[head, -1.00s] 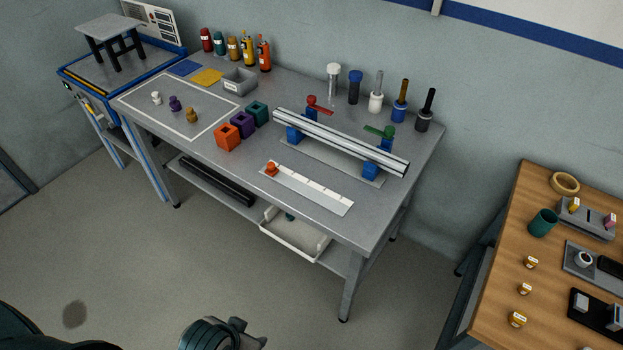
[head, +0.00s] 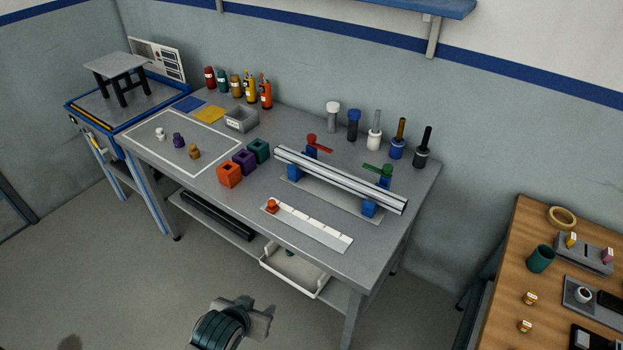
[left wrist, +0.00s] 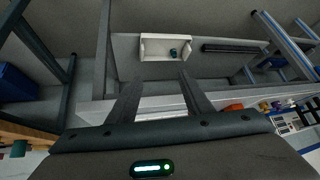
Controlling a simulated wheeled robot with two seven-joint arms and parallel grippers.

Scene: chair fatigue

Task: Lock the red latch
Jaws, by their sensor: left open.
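The red latch (head: 320,148) is a red knob with a short arm on top of a blue clamp block (head: 310,152) on the grey bench. Its arm points right, beside and behind a silver rail (head: 340,180). A green latch (head: 381,169) sits on the other blue block near the rail's right end. My left gripper (head: 264,316) is in front of the bench, low in the picture and well apart from the latches. In the left wrist view its two fingers (left wrist: 160,88) are spread with nothing between them. My right gripper is not in view.
A white strip with an orange knob (head: 310,226) lies in front of the rail. Orange, purple and teal blocks (head: 244,162) stand left of it. Several upright tools (head: 374,132) stand behind.

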